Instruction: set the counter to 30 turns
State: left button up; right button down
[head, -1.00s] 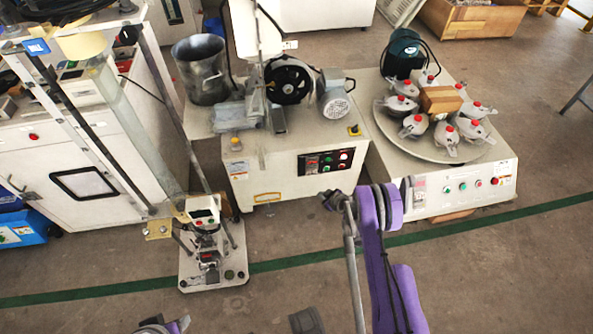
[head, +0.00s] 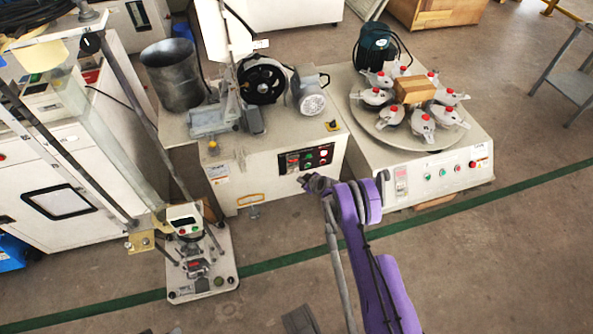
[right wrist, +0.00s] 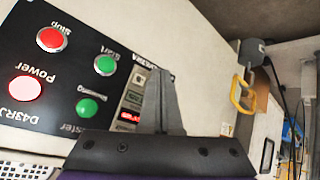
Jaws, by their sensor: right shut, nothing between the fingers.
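The counter (right wrist: 132,103) is a small module with a red lit display on a black control panel (right wrist: 60,60). The panel shows upside down in the right wrist view. Its digits are too small to read. In the head view, the panel (head: 308,158) is on the front of the middle white machine. My right gripper (head: 312,182) is in front of this panel, just below it in the picture. In the right wrist view its fingers (right wrist: 164,85) are shut and empty, close to the counter's right side. I cannot tell whether they touch the panel. My left gripper is not in view.
Red Stop (right wrist: 50,39), green Start (right wrist: 105,64) and other lit buttons sit beside the counter. A yellow handle (right wrist: 245,92) is to the right. A turntable machine (head: 425,155) with several red-knobbed holders stands to the right; a press stand (head: 203,275) is at left.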

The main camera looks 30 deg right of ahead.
aim_at(297, 169)
jog(key=shift+w+d+b, duration=0.25)
jog(key=shift+w+b, duration=0.15)
jog(key=shift+w, duration=0.8)
jog(key=shift+w, duration=0.1)
dwell(1.1)
jog(key=shift+w+d+b, duration=0.1)
jog(key=shift+w+b, duration=0.2)
jog(key=shift+b, duration=0.05)
jog(key=shift+w+d, duration=0.1)
jog(key=shift+w, duration=0.2)
dwell(0.5)
dwell(0.4)
jog(key=shift+s+a, duration=0.2)
jog(key=shift+s, duration=0.55)
